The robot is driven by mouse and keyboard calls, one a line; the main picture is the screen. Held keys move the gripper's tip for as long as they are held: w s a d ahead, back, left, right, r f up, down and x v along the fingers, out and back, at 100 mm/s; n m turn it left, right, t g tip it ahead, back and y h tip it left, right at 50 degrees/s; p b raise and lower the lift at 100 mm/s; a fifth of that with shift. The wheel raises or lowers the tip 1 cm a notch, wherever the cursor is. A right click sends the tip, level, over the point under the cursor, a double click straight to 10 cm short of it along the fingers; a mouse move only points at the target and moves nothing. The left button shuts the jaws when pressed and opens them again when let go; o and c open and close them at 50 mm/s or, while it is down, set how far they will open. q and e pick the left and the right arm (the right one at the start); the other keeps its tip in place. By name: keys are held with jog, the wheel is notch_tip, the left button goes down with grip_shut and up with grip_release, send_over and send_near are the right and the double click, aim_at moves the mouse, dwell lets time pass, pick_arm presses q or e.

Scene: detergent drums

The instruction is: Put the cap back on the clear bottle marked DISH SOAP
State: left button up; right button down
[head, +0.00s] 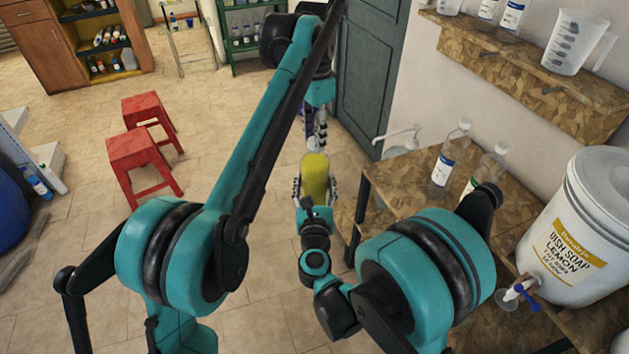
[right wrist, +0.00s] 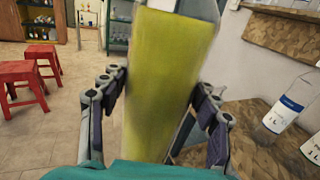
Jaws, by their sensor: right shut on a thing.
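A clear bottle filled with yellow liquid (head: 315,178) is upright or nearly so in my right gripper (head: 316,196). In the right wrist view the same bottle (right wrist: 165,85) stands between the two fingers, which press on its sides. No DISH SOAP marking shows on the side I see, and its top is out of the right wrist view. My left gripper (head: 317,138) points down just above the bottle in the head view. Its fingers look close together, but whether they hold the cap is too small to tell. I cannot make out the cap.
A wooden stand at the right holds a blue-labelled bottle (head: 443,166), another clear bottle (head: 492,168) and a pump bottle (head: 400,140). A large white DISH SOAP LEMON drum (head: 590,215) with a tap is nearer. Red stools (head: 138,155) stand left; the floor between is clear.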

pick_arm(q)
jog(key=shift+o, duration=1)
jog(key=shift+r, duration=3.75)
